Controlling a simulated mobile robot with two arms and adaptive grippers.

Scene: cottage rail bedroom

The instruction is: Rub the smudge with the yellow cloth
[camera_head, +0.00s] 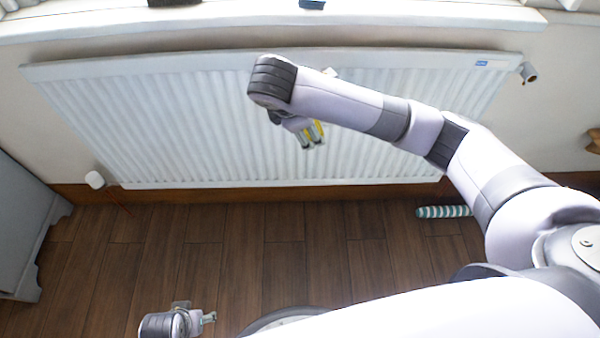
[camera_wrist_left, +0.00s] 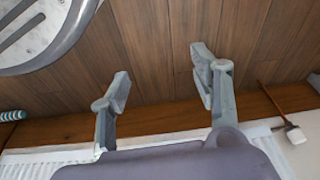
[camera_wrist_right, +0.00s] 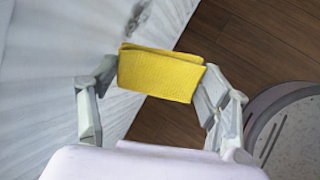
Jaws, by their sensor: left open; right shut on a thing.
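The yellow cloth (camera_wrist_right: 160,75) is a folded piece held between the fingers of my right gripper (camera_wrist_right: 155,82). In the head view my right gripper (camera_head: 312,134) hangs in front of the white radiator (camera_head: 210,130), with a little of the cloth (camera_head: 318,128) showing. A dark grey smudge (camera_wrist_right: 138,16) shows on the radiator's ribbed front in the right wrist view, beyond the cloth and apart from it in the picture. In the head view I cannot make out the smudge. My left gripper (camera_head: 209,318) is open and empty over the floor; its spread fingers (camera_wrist_left: 163,78) show in the left wrist view.
A window sill (camera_head: 280,20) with dark objects on it runs above the radiator. A grey cabinet (camera_head: 28,235) stands at the left. A teal-and-white striped roll (camera_head: 443,212) lies on the floor near the wall at right. The wooden floor (camera_head: 270,240) between is clear.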

